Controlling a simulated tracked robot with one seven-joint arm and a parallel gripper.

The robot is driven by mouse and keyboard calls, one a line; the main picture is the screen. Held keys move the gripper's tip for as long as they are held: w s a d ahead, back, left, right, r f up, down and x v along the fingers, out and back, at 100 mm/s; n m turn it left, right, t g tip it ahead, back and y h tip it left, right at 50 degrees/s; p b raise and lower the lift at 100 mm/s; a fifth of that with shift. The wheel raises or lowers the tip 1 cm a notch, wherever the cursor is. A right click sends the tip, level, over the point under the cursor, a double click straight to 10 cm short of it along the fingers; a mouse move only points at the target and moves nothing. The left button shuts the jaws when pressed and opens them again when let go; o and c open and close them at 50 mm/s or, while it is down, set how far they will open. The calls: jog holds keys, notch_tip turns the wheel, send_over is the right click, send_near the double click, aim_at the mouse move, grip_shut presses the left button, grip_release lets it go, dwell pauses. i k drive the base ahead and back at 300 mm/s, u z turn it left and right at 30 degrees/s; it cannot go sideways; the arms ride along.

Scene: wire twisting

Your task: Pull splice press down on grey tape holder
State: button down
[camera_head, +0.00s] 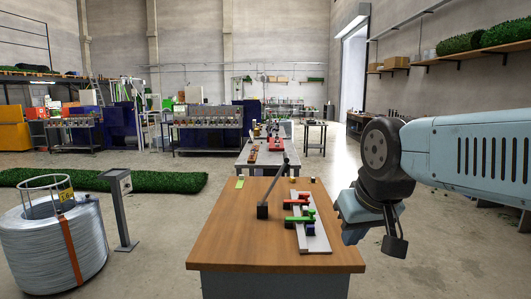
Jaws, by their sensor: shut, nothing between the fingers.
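A wooden-topped table (225,250) stands in front of me. On it lies a long light grey plate (318,240), which appears to be the grey tape holder. Small red, green, black and blue parts (300,210) sit on the plate. To its left a black block (263,211) carries a long dark lever (279,179) that leans up and to the right. I cannot tell for sure which part is the splice press. My gripper (395,244) hangs off the table's right side, small and dark, shut and empty, apart from everything on the table.
A small yellow-green piece (240,183) lies at the table's back left corner. A second table (268,156) with tools stands behind. A wire coil (52,240) and a grey post (122,210) stand on the floor at left. Open space surrounds the gripper.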

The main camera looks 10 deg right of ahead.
aim_at(287, 165)
jog(key=u, duration=0.05)
jog(key=i, duration=1)
jog(key=z, duration=0.05)
